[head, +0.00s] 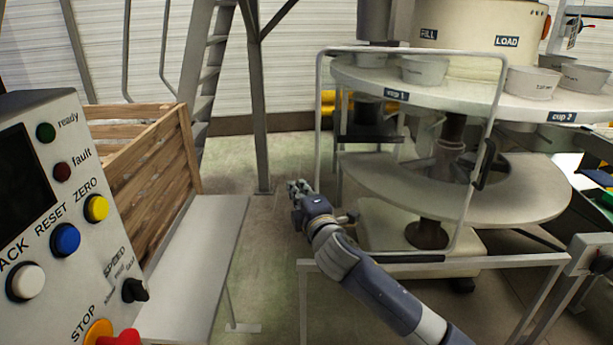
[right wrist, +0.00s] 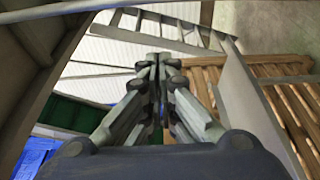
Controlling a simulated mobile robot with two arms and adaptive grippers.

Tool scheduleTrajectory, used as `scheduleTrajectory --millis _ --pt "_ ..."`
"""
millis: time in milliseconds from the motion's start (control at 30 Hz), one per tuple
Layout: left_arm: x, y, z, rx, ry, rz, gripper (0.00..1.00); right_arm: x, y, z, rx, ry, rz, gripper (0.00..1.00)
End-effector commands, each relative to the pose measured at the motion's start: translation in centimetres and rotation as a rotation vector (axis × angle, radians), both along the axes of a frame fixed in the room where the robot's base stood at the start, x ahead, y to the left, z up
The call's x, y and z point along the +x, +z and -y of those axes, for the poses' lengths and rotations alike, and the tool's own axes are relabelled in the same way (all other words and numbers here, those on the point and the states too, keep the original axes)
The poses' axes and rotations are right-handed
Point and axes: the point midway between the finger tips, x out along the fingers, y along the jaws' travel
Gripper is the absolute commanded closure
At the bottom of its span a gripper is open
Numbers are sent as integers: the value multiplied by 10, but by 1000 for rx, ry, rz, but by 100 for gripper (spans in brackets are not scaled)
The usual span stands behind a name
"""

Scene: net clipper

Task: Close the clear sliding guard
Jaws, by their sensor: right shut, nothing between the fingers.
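The clear sliding guard (head: 410,48) is a see-through panel in a thin grey frame, in front of the round machine in the head view. A black handle (head: 485,165) sits on its right upright. Whether the guard is open cannot be told. My right gripper (head: 296,187) is just left of the guard's left upright, well away from the handle, with its arm passing in front of the low rail. In the right wrist view its fingers (right wrist: 158,64) are together and empty. My left gripper is out of view.
A control panel (head: 60,230) with buttons fills the left. A wooden crate (head: 150,160) and a grey bench (head: 195,255) stand beside it. A grey rail (head: 500,262) runs before the machine. The round table (head: 450,85) carries several cups. Floor (head: 255,225) shows between bench and machine.

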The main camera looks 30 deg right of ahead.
Motion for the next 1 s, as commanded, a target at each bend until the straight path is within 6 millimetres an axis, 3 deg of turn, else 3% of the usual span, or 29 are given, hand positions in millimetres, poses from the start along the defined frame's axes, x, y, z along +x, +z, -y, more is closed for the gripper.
scheduleTrajectory --millis 367,633,1000 --pt "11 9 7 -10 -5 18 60 64 1 14 3 0 0 100" --pt "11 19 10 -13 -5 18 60 47 0 43 1 1 -2 100" --pt "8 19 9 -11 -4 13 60 43 -1 48 2 1 -1 100"
